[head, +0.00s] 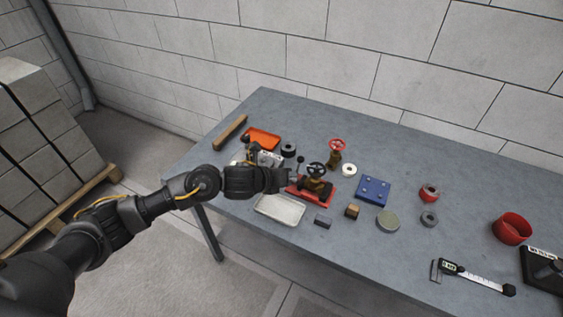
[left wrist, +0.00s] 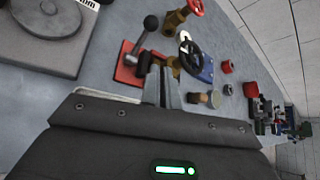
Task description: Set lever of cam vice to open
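The cam vice has a red base (head: 325,197) and stands on the grey table; its red base also shows in the left wrist view (left wrist: 126,74). Its lever ends in a black ball knob (head: 300,159), which stands up at a tilt in the left wrist view (left wrist: 151,22). A brass valve with a black handwheel (head: 317,169) sits at the vice. My left gripper (head: 288,181) is at the left side of the vice, low beside the lever. Its fingers (left wrist: 161,82) look closed together, with nothing visible between them. They partly hide the vice. My right gripper is not in view.
A brass valve with a red handwheel (head: 336,146) stands behind the vice.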

